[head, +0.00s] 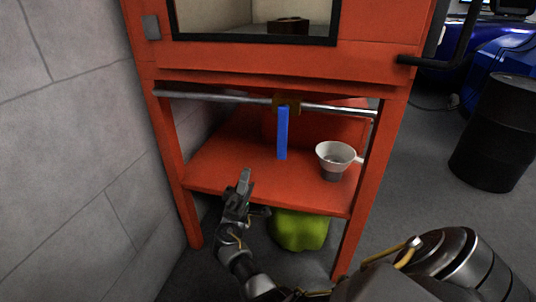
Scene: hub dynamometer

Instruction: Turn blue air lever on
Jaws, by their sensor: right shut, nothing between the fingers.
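The blue air lever (282,134) hangs straight down from a brown valve body (287,103) on a horizontal metal pipe (215,97) under the red cabinet. My right gripper (244,176) is shut and empty. In the picture it lies below and to the left of the lever, over the front edge of the red shelf, apart from the lever. My left gripper is not in view.
A white cup (335,157) with a handle stands on the right of the red shelf (225,165). A green object (299,230) lies under the shelf. A grey block wall (75,150) closes the left side. A dark barrel (497,135) stands at right.

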